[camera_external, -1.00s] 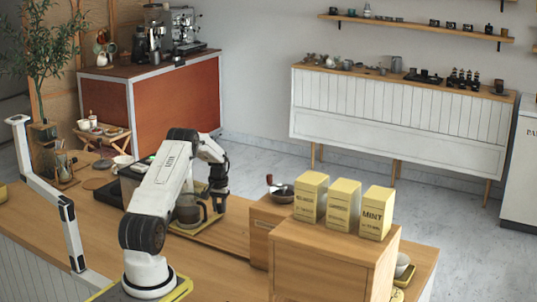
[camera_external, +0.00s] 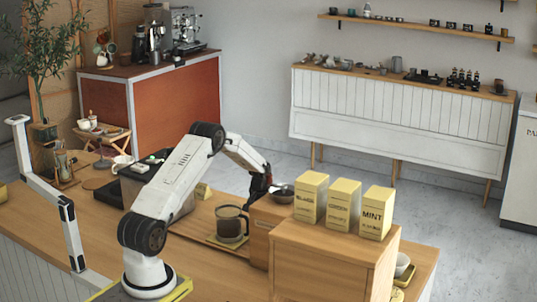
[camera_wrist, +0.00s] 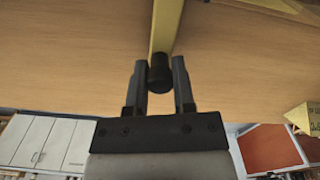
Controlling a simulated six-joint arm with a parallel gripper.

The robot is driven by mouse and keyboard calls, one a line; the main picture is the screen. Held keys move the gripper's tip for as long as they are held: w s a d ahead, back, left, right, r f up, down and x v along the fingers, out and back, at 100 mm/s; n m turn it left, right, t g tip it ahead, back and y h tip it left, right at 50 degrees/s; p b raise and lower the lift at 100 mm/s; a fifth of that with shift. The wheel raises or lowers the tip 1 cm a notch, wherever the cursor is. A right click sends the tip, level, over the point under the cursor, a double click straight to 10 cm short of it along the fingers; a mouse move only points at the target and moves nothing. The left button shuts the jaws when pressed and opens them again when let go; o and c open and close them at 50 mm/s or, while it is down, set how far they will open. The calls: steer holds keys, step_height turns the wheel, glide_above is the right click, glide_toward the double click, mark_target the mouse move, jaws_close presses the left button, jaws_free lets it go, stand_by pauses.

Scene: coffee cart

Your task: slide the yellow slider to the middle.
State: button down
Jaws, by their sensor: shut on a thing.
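The yellow slider (camera_external: 222,243) is a flat yellow platform on the wooden counter, carrying a dark glass pot (camera_external: 231,224). It stands on a wooden track, left of the wooden box. In the wrist view, a yellow bar (camera_wrist: 165,27) ends in a black knob (camera_wrist: 159,74). My gripper (camera_wrist: 159,80) is shut on that knob, one finger on each side. In the outside view, my gripper (camera_external: 257,195) is behind and right of the pot, close to the wooden box; its fingertips and the knob are hard to make out.
The wooden box (camera_external: 258,243) is just right of the slider, with a dark pan (camera_external: 283,193) on it. Yellow tea boxes (camera_external: 343,205) stand on a wooden cabinet further right. The track left of the slider (camera_external: 190,232) is clear.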

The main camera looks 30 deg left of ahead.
steer(key=shift+d, duration=0.85)
steer(key=shift+c, duration=2.2)
jaws_free()
steer(key=shift+r, duration=0.15)
step_height(320, 180, up, 8)
steer(key=shift+f, duration=0.25)
steer(key=shift+s+a+r, duration=0.1)
steer(key=shift+r, duration=0.05)
